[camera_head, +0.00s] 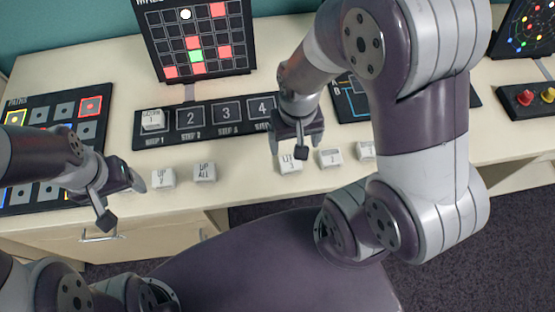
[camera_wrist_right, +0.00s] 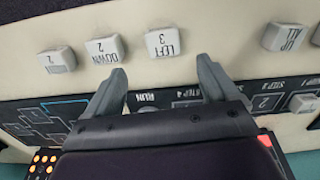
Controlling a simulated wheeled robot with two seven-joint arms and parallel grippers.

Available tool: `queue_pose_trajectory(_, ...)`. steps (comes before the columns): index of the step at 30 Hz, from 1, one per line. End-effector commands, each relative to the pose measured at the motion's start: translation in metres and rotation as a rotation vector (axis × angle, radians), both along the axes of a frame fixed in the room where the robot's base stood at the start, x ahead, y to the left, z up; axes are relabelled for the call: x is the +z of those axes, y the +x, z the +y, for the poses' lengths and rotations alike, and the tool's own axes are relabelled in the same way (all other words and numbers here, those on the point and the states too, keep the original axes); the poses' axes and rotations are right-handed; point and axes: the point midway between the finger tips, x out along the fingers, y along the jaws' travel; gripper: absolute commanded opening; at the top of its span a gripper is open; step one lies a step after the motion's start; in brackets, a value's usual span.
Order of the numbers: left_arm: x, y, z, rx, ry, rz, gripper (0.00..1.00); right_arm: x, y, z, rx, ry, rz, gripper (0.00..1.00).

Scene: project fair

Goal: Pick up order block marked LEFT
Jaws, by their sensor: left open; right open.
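The white block marked LEFT 3 (camera_head: 290,166) sits on the pale table near its front edge, partly covered by my right gripper in the head view. In the right wrist view its LEFT 3 face (camera_wrist_right: 163,42) shows clearly, upside down. My right gripper (camera_head: 298,146) is open above and just behind the block. In the wrist view its two fingers (camera_wrist_right: 160,72) are spread, the block lies beyond their tips, and nothing is between them. My left gripper (camera_head: 122,202) is open and empty at the table's front left, beside the UP 2 block (camera_head: 162,178).
The UP ALL block (camera_head: 204,172) is left of the LEFT block; the DOWN 2 block (camera_wrist_right: 104,47) and another block (camera_wrist_right: 57,62) are on its other side. Behind stands a black step board (camera_head: 208,130) with a block (camera_head: 153,120) in slot 1. A grid screen (camera_head: 196,40) stands behind it.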

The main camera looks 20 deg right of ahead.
Motion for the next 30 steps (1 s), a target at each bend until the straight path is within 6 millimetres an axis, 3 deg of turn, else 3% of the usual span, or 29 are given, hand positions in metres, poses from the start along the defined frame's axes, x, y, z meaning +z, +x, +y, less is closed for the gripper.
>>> queue_pose_trajectory(3, -0.007, 0.0, 0.0, 0.0, 0.0, 0.0, 0.76, -0.031, -0.001, 0.0, 0.001, 0.0, 0.006, 0.87)
queue_pose_trajectory(10, -0.011, 0.0, 0.0, 0.0, 0.0, 0.0, 0.76, -0.061, 0.0, 0.002, 0.002, 0.001, 0.003, 0.87)
queue_pose_trajectory(15, -0.015, 0.0, 0.0, 0.0, 0.0, 0.0, 0.76, -0.094, 0.003, 0.006, 0.003, 0.001, 0.003, 0.87)
queue_pose_trajectory(24, -0.015, 0.0, 0.0, 0.0, 0.0, 0.0, 0.76, -0.104, 0.003, 0.006, 0.002, 0.0, -0.001, 0.87)
queue_pose_trajectory(25, -0.015, 0.0, 0.0, 0.0, 0.0, 0.0, 0.76, -0.104, 0.003, 0.006, 0.002, 0.0, -0.001, 0.84)
queue_pose_trajectory(30, -0.015, 0.0, 0.0, 0.0, 0.0, 0.0, 0.76, -0.104, 0.003, 0.006, 0.002, 0.0, -0.001, 0.31)
